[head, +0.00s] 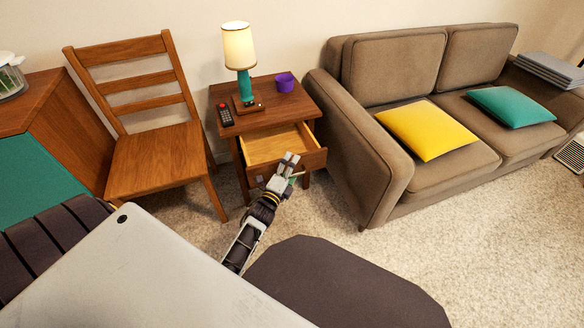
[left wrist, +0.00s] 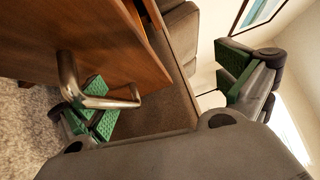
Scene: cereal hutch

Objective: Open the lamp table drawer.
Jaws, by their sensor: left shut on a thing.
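The lamp table (head: 290,112) is a brown wooden side table between the chair and the sofa. Its drawer (head: 275,147) is pulled out, and its pale wooden inside shows and looks empty. My left gripper (head: 287,168) is at the drawer's front. In the left wrist view the curved metal handle (left wrist: 68,75) stands out from the brown drawer front (left wrist: 90,35). My right gripper is not in view.
A lamp (head: 240,60), a remote (head: 225,114) and a purple cup (head: 285,82) stand on the table top. A wooden chair (head: 155,155) is close on the left, the brown sofa (head: 365,150) close on the right. Carpet (head: 450,235) is clear in front of the sofa.

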